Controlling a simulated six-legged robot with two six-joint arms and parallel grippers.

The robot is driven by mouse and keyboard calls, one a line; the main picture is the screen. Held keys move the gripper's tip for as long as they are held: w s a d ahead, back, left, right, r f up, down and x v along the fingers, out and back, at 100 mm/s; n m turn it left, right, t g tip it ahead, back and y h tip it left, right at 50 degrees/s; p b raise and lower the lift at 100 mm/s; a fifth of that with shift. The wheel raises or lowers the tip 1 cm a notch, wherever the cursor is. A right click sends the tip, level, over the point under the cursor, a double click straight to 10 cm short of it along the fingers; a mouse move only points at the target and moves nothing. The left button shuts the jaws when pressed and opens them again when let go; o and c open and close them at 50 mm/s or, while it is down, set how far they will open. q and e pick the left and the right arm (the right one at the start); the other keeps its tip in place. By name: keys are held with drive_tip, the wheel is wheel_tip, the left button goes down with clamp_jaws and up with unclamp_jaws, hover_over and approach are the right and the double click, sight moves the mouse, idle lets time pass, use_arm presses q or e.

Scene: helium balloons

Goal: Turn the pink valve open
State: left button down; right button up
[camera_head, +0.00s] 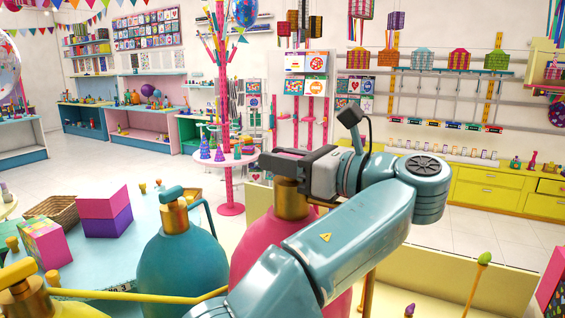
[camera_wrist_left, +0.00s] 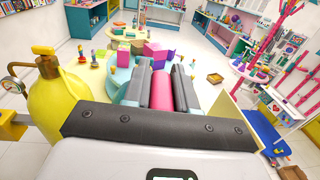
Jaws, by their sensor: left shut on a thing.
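The pink tank (camera_head: 256,242) stands in front of me with a brass neck (camera_head: 290,200) and a pink valve on top. My left gripper (camera_head: 290,163) is at the top of this neck, its arm passing in front of the tank. In the left wrist view the pink valve (camera_wrist_left: 162,92) lies between the two dark finger pads, and the left gripper (camera_wrist_left: 162,84) is shut on it. How far the valve is turned I cannot tell. My right gripper is in neither view.
A teal tank (camera_head: 180,255) with a teal valve stands just left of the pink one. A yellow tank (camera_wrist_left: 62,105) is further left. Pink and purple boxes (camera_head: 104,210) and a wicker basket (camera_head: 55,209) are on the table behind. Open floor lies beyond.

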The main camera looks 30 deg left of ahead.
use_arm(q)
drive_tip(key=shift+s+r+n+g+b, duration=0.15)
drive_tip(key=shift+n+g+b, duration=0.15)
drive_tip(key=shift+n+g, duration=0.45)
drive_tip(key=c, duration=1)
unclamp_jaws()
drive_tip(key=shift+d, duration=0.1)
